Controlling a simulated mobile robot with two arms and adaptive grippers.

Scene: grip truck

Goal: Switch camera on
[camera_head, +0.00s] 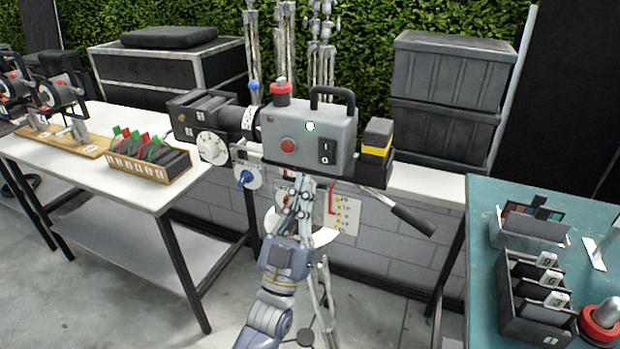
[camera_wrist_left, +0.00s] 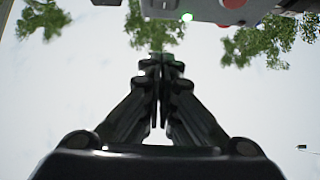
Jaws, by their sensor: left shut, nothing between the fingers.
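The grey film camera (camera_head: 345,122) stands on a tripod in the middle of the head view. Its side has a black rocker switch (camera_head: 325,152) marked I and O, a red button (camera_head: 288,145) and a small bright green-white spot (camera_head: 310,126). My left gripper (camera_head: 302,183) is upright just below the camera's lower edge, with its fingers together and empty. In the left wrist view, the shut fingers (camera_wrist_left: 161,62) point up toward the camera body (camera_wrist_left: 205,10), whose underside edge shows at the top. I cannot tell which rocker side is pressed. My right gripper is out of view.
A white table (camera_head: 110,180) at left holds a wooden tray (camera_head: 150,172) of discs. A teal table (camera_head: 482,270) at right holds a black divided box (camera_head: 535,315). The camera's pan handle (camera_head: 412,220) sticks out to the lower right. Grey crates (camera_head: 452,75) stand behind.

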